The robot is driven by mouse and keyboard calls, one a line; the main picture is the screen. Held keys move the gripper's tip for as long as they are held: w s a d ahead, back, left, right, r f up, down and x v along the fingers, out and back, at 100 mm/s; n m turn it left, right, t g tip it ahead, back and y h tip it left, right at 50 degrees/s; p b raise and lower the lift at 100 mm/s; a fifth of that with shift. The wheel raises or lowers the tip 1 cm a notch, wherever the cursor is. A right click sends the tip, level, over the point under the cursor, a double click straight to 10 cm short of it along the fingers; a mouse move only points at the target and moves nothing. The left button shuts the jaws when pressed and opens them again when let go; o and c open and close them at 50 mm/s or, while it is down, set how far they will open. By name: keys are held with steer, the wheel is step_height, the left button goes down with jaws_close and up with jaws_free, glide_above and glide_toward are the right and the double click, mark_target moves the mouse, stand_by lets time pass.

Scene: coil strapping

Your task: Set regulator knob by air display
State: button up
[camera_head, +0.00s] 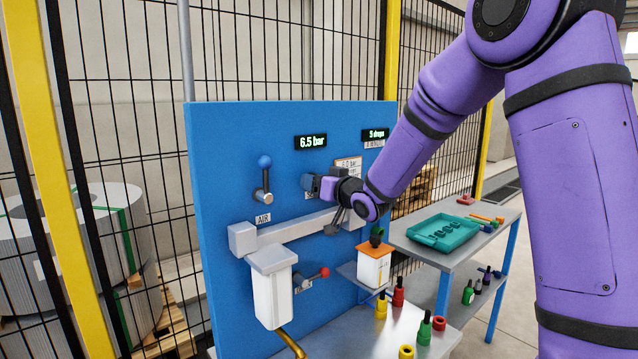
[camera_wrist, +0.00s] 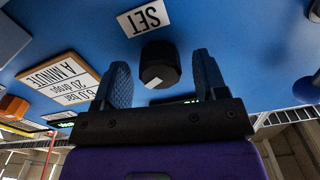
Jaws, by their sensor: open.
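My gripper (camera_wrist: 162,78) is open, with one finger on each side of the knob and a visible gap at both sides. In the head view, my gripper (camera_head: 313,184) is close to the panel (camera_head: 225,150) and hides the knob. The air display (camera_head: 311,142) above it reads 6.5 bar. A sign (camera_wrist: 66,78) in the wrist view reads 6.0 bar, 20 drops a minute.
A second display (camera_head: 375,134) reads 5 drops. A blue-knobbed lever (camera_head: 264,178) labelled AIR is left of my gripper. A white filter bowl (camera_head: 271,290) and red-tipped valve (camera_head: 322,272) sit lower. A side table (camera_head: 470,262) holds a teal tray (camera_head: 443,232). Several coloured bottles stand in front.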

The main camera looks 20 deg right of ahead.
steer(key=v, duration=1)
steer(key=shift+s+d, duration=0.15)
steer(key=shift+s, duration=0.2)
steer(key=s+d+r+m+g+h, duration=0.1)
steer(key=s+d+r+g+h, duration=0.2)
steer(key=s, duration=0.4)
steer(key=s+d+m+g+h, duration=0.2)
steer(key=s+h, duration=0.3)
steer(key=s, duration=0.2)
steer(key=s+a+f+g+y, duration=0.1)
steer(key=s+g, duration=0.5)
steer(key=s, duration=1.4)
steer(key=shift+a+f, duration=0.25)
steer(key=shift+a, duration=0.45)
steer(key=shift+w, duration=0.1)
